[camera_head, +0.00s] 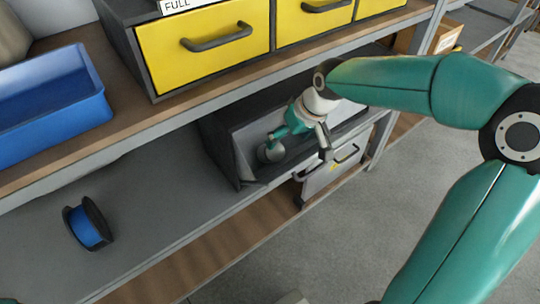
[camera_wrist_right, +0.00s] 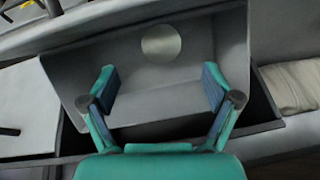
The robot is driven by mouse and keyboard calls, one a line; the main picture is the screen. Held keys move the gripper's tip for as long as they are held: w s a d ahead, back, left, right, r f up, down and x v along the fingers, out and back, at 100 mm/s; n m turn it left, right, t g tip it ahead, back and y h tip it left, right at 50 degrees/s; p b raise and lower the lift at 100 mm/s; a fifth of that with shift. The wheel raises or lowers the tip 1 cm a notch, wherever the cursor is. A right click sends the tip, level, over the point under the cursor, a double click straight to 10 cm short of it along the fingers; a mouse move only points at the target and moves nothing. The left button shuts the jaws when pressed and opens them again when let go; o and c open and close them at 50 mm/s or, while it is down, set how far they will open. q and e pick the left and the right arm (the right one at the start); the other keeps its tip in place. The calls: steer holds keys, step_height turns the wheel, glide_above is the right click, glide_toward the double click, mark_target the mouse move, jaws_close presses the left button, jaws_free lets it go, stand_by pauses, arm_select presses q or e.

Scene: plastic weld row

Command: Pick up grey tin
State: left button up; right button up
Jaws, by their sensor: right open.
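The grey tin shows as a pale round disc (camera_wrist_right: 161,43) in the right wrist view, inside a grey open-topped drawer (camera_wrist_right: 230,45). It stands near the drawer's far wall, between and beyond my fingertips. My right gripper (camera_wrist_right: 160,86) is open, with teal fingers and blue pads spread wide and nothing between them. In the head view my right gripper (camera_head: 272,141) reaches into the open dark drawer on the lower shelf. A small grey rounded shape by its fingers, likely the tin (camera_head: 271,153), is partly hidden.
Yellow drawers (camera_head: 203,47) and a blue bin (camera_head: 48,98) stand on the upper shelf, above my right gripper. A blue-and-black spool (camera_head: 88,225) lies on the lower shelf (camera_head: 150,195). A light-grey drawer front (camera_head: 327,175) with a handle is right of the dark drawer.

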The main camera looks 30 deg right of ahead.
mark_target(275, 150)
steer(key=x, duration=0.3)
steer(key=shift+f+b, duration=0.15)
steer(key=shift+b, duration=0.15)
steer(key=shift+w+b+x, duration=0.1)
steer(key=shift+b+x, duration=0.5)
steer(key=shift+x, duration=0.75)
steer(key=shift+w+b+x, duration=0.15)
steer(key=shift+b+x, duration=0.45)
steer(key=shift+x, duration=0.7)
steer(key=c, duration=1.4)
steer(key=shift+c, duration=0.2)
steer(key=shift+r, duration=0.35)
